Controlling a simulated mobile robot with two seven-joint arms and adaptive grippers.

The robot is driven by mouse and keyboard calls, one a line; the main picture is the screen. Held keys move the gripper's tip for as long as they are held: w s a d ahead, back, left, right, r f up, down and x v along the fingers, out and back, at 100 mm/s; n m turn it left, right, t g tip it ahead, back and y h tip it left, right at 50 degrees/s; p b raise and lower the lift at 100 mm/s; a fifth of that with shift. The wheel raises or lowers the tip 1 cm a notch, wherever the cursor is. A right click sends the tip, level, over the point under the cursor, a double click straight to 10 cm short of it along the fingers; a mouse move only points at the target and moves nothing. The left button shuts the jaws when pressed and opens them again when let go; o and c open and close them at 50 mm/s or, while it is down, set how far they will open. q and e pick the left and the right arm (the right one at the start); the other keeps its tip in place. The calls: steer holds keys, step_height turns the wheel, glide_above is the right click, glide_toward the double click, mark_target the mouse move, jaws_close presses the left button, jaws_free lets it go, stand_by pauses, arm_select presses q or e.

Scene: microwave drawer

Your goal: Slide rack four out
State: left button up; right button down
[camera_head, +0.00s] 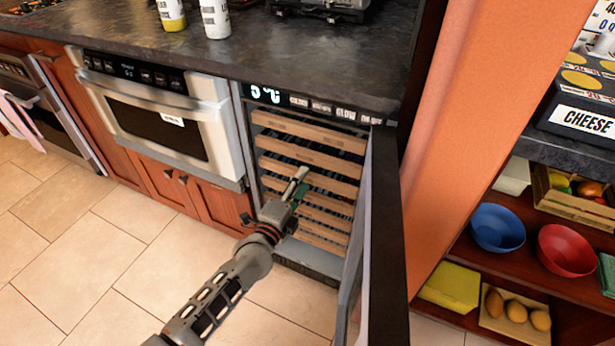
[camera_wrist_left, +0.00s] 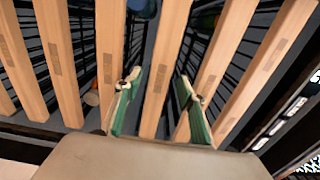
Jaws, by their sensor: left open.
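The wine cooler (camera_head: 262,190) stands open, with several wooden-fronted racks stacked inside. The top rack (camera_head: 310,130) shows clearly in the head view; the middle fronts are partly hidden by my left gripper. No numbers are readable on the racks, and all appear pushed in. My left gripper (camera_head: 297,186) is open in front of the middle racks. In the left wrist view its green-padded fingers (camera_wrist_left: 158,80) lie on either side of one wooden rack front (camera_wrist_left: 166,60), with gaps on both sides. I cannot tell whether they touch it. My right gripper is not in view.
The cooler's open door (camera_head: 378,240) stands on the right, close to my left arm. A microwave drawer (camera_head: 160,120) is on the left under the dark counter (camera_head: 290,65). Tiled floor (camera_head: 150,240) is clear in front. Shelves with bowls (camera_head: 497,227) are at the far right.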

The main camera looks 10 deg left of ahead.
mark_target(306, 181)
arm_select(q)
steer(key=shift+w+d+f+b, duration=0.1)
steer(key=shift+w+f+b, duration=0.05)
steer(key=shift+w, duration=0.35)
steer(key=shift+w+d+f+b, duration=0.1)
steer(key=shift+w+f+b, duration=0.05)
steer(key=shift+w, duration=0.35)
steer(key=shift+w+d+r, duration=0.1)
steer(key=shift+w+r, duration=0.05)
steer(key=shift+w, duration=0.35)
steer(key=shift+w+r, duration=0.1)
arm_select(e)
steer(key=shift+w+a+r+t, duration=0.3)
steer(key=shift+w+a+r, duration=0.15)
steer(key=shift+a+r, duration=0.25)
